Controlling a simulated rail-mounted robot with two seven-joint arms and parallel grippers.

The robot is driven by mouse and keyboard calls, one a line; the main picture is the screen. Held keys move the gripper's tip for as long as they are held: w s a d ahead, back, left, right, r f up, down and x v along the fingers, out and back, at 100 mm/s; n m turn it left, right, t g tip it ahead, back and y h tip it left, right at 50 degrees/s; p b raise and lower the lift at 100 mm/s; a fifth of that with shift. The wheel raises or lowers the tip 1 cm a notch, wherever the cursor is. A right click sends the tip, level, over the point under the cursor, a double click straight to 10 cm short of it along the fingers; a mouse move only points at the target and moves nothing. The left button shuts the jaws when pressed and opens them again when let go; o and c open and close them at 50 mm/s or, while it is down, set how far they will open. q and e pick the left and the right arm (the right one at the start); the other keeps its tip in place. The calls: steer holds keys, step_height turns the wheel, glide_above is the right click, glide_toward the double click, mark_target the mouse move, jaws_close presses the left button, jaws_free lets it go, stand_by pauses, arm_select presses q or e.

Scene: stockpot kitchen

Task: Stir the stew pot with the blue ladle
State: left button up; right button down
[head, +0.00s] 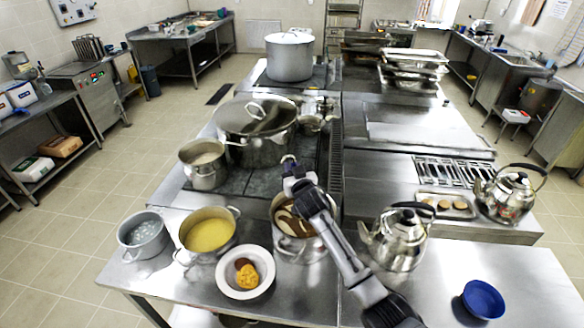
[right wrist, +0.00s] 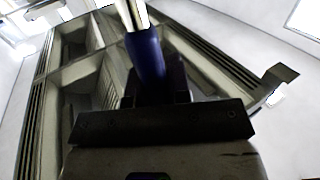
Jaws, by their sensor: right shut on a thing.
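My right gripper (head: 294,178) reaches in from the lower right and is above the stew pot. It is shut on the blue ladle, whose blue handle (right wrist: 147,55) stands between the jaws in the right wrist view. The stew pot (head: 302,252) is a steel pot with brown and pale contents, on the counter's near part. My gripper and forearm cover part of its opening. My left gripper is not in view.
A pot of yellow soup (head: 208,232), a grey pot (head: 143,238) and a white bowl of food (head: 228,284) stand left of the stew pot. A kettle (head: 398,240) stands close on its right. A large lidded pot (head: 262,148) is behind. A blue bowl (head: 483,299) sits front right.

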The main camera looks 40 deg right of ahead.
step_height(320, 180, down, 8)
steer(key=b, duration=0.5)
steer(key=shift+r, duration=0.15)
stand_by(0.6)
steer(key=shift+d, duration=0.1)
